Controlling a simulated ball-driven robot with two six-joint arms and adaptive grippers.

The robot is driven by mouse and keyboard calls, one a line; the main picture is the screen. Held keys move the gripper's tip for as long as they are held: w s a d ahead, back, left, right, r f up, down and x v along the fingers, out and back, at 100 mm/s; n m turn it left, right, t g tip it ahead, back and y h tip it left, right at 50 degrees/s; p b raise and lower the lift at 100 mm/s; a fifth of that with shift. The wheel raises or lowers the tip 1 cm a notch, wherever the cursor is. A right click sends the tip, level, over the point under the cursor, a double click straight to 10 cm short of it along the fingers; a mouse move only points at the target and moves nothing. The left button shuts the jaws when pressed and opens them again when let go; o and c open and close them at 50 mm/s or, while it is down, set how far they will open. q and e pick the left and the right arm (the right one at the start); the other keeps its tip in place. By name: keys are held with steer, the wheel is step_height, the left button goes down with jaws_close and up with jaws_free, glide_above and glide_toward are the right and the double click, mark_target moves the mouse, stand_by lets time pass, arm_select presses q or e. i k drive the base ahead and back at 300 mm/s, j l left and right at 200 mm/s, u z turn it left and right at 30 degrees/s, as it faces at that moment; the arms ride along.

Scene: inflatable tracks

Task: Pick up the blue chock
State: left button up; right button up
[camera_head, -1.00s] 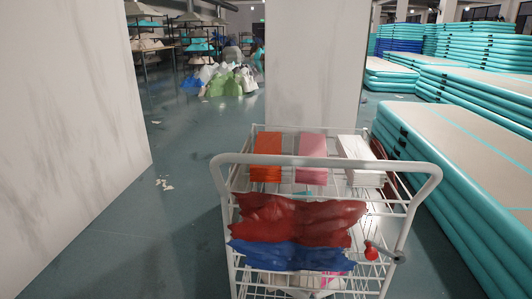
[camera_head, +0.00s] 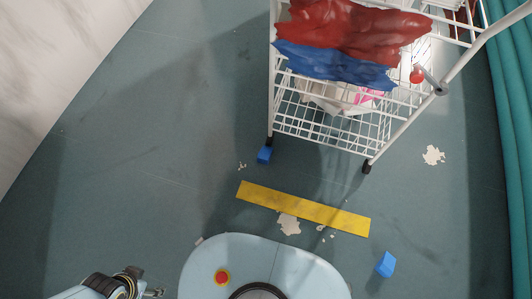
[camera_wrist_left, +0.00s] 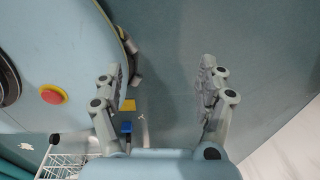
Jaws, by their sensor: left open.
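Two small blue chocks lie on the floor in the head view. One blue chock (camera_head: 264,154) is beside the cart's near left wheel. The other blue chock (camera_head: 386,264) is at the lower right, beyond the end of a yellow strip. A blue chock (camera_wrist_left: 126,127) also shows small and distant in the left wrist view, partly behind a finger. My left gripper (camera_wrist_left: 160,70) is open and empty, well away from both chocks. In the head view only part of it shows at the bottom left edge. My right gripper is not in view.
A white wire cart (camera_head: 330,130) stands at the upper right with red and blue sheets (camera_head: 340,45) over it. A yellow strip (camera_head: 303,208) and pale flakes (camera_head: 289,224) lie on the floor. A pale wall (camera_head: 45,70) is at left. Floor between wall and cart is clear.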

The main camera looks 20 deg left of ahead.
mark_target(385, 267)
steer(key=k, duration=0.2)
steer(key=k+z, duration=0.1)
steer(key=z, duration=0.3)
steer(key=k+z, duration=0.15)
steer(key=z, duration=0.2)
steer(key=k+z, duration=0.1)
steer(key=z, duration=0.7)
steer(key=i+l+u, duration=0.15)
steer(key=u, duration=0.2)
steer(key=i+l+u, duration=0.15)
steer(key=l+u, duration=0.2)
steer(key=i+l+u, duration=0.1)
steer(key=l+u, duration=0.65)
